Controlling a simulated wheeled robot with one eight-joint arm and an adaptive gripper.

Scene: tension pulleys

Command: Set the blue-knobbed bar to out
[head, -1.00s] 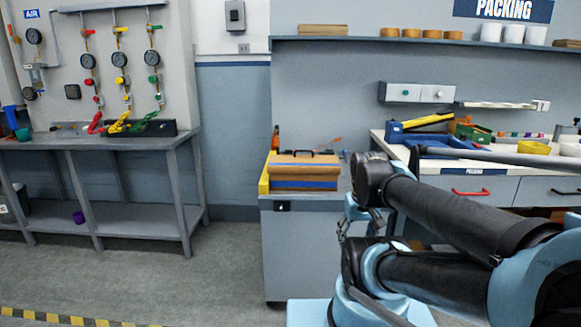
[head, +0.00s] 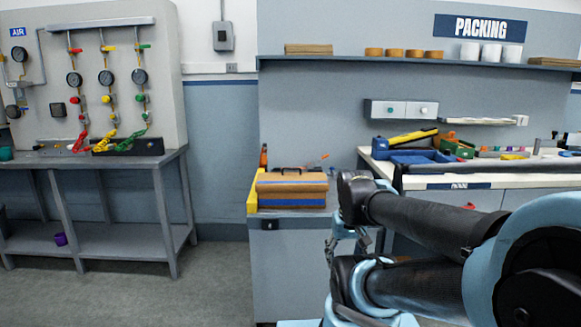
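I cannot make out a bar with a blue knob in this view. A grey wall box (head: 401,110) above the packing bench carries small knobs, one greenish and one pale. My gripper (head: 338,247) seems to be the small dark linkage beside my folded arm at the lower right. It is partly hidden by the arm links, and its fingers cannot be read. It appears apart from the benches and wall fittings.
The air panel (head: 160,75) with gauges and coloured hoses stands at the left above a grey bench (head: 150,160). A wooden-and-blue toolbox (head: 291,190) sits on a grey cabinet (head: 290,265). The packing bench (head: 480,178) is at right. Floor (head: 215,285) between bench and cabinet is clear.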

